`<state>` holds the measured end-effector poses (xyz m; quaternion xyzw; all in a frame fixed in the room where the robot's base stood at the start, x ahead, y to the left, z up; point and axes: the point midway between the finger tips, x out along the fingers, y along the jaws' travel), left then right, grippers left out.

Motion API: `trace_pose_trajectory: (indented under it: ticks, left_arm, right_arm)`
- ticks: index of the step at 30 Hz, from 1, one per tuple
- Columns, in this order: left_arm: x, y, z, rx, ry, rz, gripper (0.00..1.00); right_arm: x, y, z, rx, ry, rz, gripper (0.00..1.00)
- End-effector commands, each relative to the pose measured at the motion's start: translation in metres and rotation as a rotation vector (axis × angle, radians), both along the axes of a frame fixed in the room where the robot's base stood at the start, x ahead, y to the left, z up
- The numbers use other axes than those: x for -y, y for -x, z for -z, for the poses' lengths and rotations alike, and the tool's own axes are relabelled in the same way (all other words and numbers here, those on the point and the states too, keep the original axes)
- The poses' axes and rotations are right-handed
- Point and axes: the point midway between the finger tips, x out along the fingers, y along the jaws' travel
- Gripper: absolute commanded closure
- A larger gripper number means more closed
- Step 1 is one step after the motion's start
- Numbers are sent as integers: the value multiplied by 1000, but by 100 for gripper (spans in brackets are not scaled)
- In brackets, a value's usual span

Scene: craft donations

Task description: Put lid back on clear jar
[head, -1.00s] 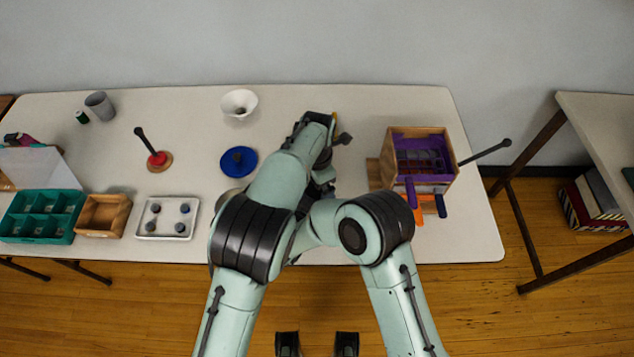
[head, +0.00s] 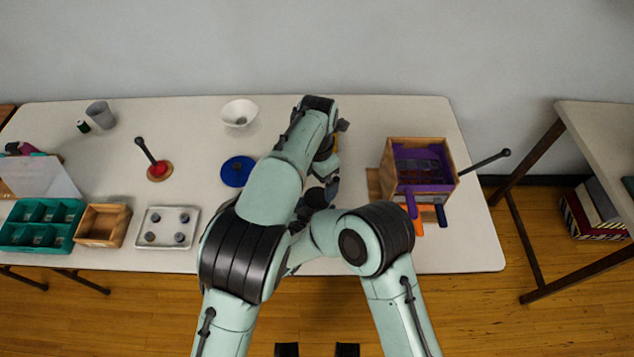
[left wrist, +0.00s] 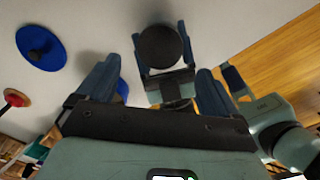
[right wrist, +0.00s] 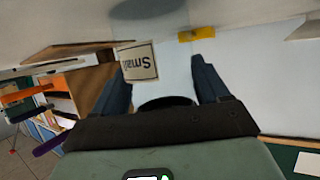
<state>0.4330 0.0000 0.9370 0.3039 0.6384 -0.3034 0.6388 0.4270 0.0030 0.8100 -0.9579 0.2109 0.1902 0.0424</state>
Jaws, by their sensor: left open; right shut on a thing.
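A dark round lid-like disc (left wrist: 162,45) shows in the left wrist view between the two blue fingers of my right gripper (right wrist: 160,63), which is shut on it. Its dark edge also shows in the right wrist view (right wrist: 165,102), low between the fingers. My left gripper (left wrist: 157,70) is open, its fingers spread on either side of my right gripper's palm, apparently empty.
A wooden box with purple contents (head: 421,160) stands at right. A metal tray (head: 166,227) is farther left. A card reading "Small" (right wrist: 137,62) and a yellow item (right wrist: 197,34) show in the right wrist view.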

Motion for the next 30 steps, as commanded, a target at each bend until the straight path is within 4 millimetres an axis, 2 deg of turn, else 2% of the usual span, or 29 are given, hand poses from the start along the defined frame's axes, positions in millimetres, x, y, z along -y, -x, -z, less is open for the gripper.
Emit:
trace_pose_trajectory:
  ticks: [4, 14, 19, 30]
  left_arm:
    - [0, 0, -12, 0, 0, -95, 6]
    - [0, 1, -11, -1, 0, -104, 6]
    - [0, 1, 4, -4, -2, -104, 6]
    - [0, 1, 58, -2, -1, -103, 6]
  right_arm:
    - [0, 0, 0, 0, 0, 0, 100]
    - [0, 0, 0, 0, 0, 0, 100]
    - [0, 0, 0, 0, 0, 0, 100]
    - [0, 0, 0, 0, 0, 0, 100]
